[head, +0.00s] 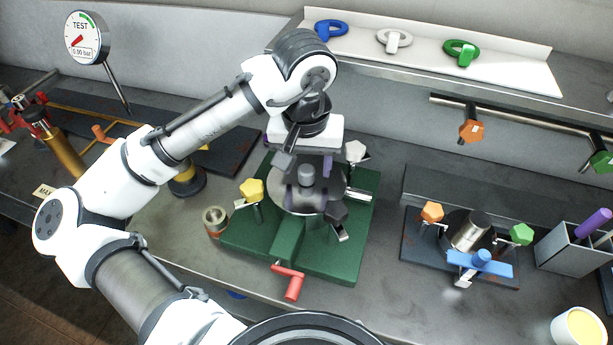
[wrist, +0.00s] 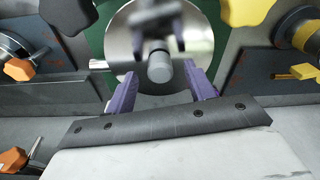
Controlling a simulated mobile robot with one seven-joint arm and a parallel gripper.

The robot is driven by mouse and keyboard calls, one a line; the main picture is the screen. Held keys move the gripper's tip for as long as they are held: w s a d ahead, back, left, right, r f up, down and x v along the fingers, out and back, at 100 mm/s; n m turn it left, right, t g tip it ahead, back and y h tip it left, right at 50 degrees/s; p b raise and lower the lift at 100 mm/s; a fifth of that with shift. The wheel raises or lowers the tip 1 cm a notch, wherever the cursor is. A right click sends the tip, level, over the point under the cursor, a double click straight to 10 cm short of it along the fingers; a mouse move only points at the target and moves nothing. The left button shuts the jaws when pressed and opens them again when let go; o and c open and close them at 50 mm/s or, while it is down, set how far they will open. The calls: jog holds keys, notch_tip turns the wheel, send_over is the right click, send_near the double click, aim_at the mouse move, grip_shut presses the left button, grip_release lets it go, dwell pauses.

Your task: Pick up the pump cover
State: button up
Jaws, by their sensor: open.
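The pump cover, a shiny round metal disc (head: 300,203) with a grey knob (head: 306,174) at its centre, lies on a green base (head: 285,240). Clamps with yellow (head: 252,190), pale grey (head: 356,151) and dark (head: 336,212) heads stand around it. My gripper (head: 308,182) is open over the disc, its purple fingers pointing down. In the wrist view the disc (wrist: 125,58) mirrors the gripper. The grey knob (wrist: 160,68) shows between the two fingers (wrist: 160,80); I cannot tell whether they touch it. My arm hides part of the base.
A dark plate (head: 415,262) at right carries a silver cylinder (head: 471,232) with orange, green and blue clamps. A grey bin (head: 570,252) and a yellow-filled cup (head: 580,328) stand at far right. A small copper-coloured cup (head: 214,220) stands left of the base. A white shelf (head: 430,65) is behind.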

jog(key=shift+w+f, duration=0.1)
jog(key=shift+f, duration=0.85)
grip_shut()
jog(key=shift+r, duration=0.1)
